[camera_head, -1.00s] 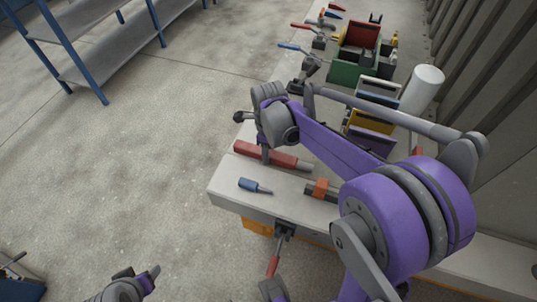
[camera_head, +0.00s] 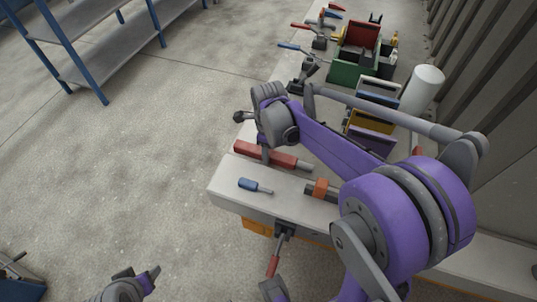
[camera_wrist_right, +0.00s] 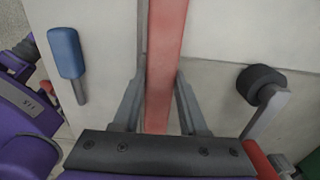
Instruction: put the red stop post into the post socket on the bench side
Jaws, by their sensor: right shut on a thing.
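The red stop post (camera_head: 280,158), a long red bar with a grey end, lies along the near part of the bench in the head view. My right gripper (camera_head: 265,158) points down at it, with its fingers on both sides. In the right wrist view the red post (camera_wrist_right: 166,50) runs between the fingers of my right gripper (camera_wrist_right: 160,85), which is shut on it. My left gripper (camera_head: 139,278) is low at the left, over the floor, away from the bench; its opening is unclear. I cannot make out the post socket.
A blue-handled tool (camera_head: 252,186) lies near the bench's front corner, with an orange-and-dark piece (camera_head: 320,189) to its right. A red-gripped handle (camera_head: 273,264) hangs below the bench edge. Toggle clamps, a green box (camera_head: 350,73) and a white cylinder (camera_head: 421,88) stand farther back.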

